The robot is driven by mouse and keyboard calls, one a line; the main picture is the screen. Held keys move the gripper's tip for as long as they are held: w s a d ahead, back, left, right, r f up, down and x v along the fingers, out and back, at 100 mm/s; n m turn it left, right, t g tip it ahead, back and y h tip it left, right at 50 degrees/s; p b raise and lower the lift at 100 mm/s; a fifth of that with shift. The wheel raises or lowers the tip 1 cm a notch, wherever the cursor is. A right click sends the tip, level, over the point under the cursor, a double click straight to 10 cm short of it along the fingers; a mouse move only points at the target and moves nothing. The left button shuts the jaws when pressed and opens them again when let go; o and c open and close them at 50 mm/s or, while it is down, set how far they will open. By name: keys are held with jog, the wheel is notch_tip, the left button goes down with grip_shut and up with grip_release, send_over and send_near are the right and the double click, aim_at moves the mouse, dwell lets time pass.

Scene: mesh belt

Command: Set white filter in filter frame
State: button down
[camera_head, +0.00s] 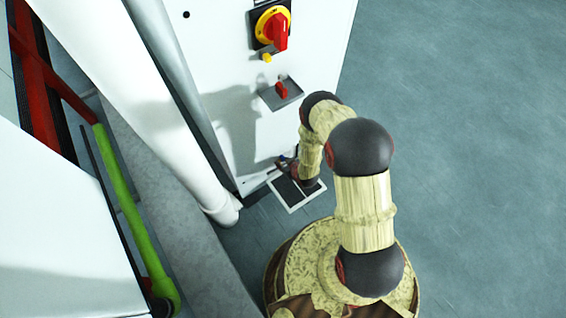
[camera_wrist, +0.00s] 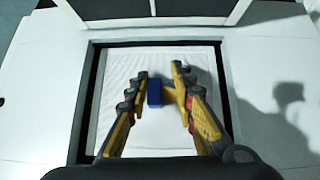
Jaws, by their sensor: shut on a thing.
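The white filter (camera_wrist: 122,66) is a pale square pad with a small blue grip block (camera_wrist: 154,93) at its middle. In the wrist view, the yellow and black fingers of my gripper (camera_wrist: 161,72) are closed around the block. The filter lies within the outline of the dark rectangular filter frame (camera_wrist: 84,105) in the white cabinet. Dark gaps show along its sides. I cannot tell how deep it sits.
A white-edged grille panel with dark mesh (camera_head: 291,191) stands out from the cabinet's foot; it also shows at the top of the wrist view (camera_wrist: 187,21). The white cabinet (camera_head: 225,75) bears a red and yellow switch (camera_head: 274,28). A white pipe (camera_head: 150,110) runs left. Floor at right is clear.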

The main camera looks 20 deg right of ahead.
jog(key=c, duration=1.4)
grip_release()
jog(key=v, duration=1.2)
